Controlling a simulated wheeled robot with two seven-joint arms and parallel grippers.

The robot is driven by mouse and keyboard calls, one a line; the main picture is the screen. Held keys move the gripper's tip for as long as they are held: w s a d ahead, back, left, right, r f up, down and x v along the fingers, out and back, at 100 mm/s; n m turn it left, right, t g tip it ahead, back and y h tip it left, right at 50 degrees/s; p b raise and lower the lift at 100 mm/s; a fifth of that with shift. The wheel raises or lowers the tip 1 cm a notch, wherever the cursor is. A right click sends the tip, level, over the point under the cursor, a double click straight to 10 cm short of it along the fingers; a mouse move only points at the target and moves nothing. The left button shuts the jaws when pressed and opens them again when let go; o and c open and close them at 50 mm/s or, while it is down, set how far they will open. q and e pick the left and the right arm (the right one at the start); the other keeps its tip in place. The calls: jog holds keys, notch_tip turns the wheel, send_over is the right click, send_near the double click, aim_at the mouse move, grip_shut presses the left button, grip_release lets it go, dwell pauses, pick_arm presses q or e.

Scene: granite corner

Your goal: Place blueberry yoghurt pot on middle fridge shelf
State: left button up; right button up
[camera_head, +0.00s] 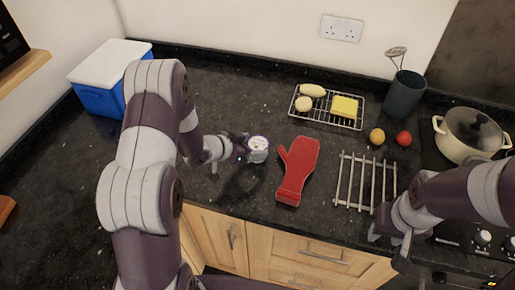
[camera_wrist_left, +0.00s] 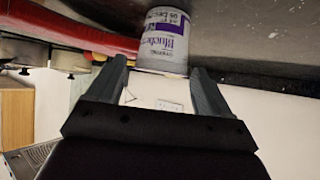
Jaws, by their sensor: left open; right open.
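The blueberry yoghurt pot (camera_head: 258,149), white with purple print, stands on the dark granite worktop. My left gripper (camera_head: 243,147) is open at the pot's left side. In the left wrist view its two fingers (camera_wrist_left: 160,75) point at the pot, spread wider than it, with the pot ahead between them. I cannot tell whether they touch it. My right gripper (camera_head: 388,238) is open and empty over the worktop's front edge at the right. No fridge is recognisable.
A red oven glove (camera_head: 297,172) lies just right of the pot. Beyond are a metal trivet (camera_head: 363,184), a wire rack (camera_head: 299,112) with food, a lemon (camera_head: 377,136), a tomato (camera_head: 404,138), a utensil pot (camera_head: 403,97) and a saucepan (camera_head: 468,136). A blue cool box (camera_head: 97,99) stands back left.

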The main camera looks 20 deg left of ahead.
aim_at(258, 143)
pick_arm(q)
jog(key=x, duration=0.2)
jog(key=p+x, duration=0.1)
jog(key=x, duration=0.2)
jog(key=shift+w+r, duration=0.2)
jog(key=shift+w, duration=0.05)
jog(key=shift+w+f, duration=0.1)
jog(key=shift+d, duration=0.1)
jog(key=c, duration=0.7)
jog(key=shift+c, duration=1.2)
jog(key=shift+r, duration=0.2)
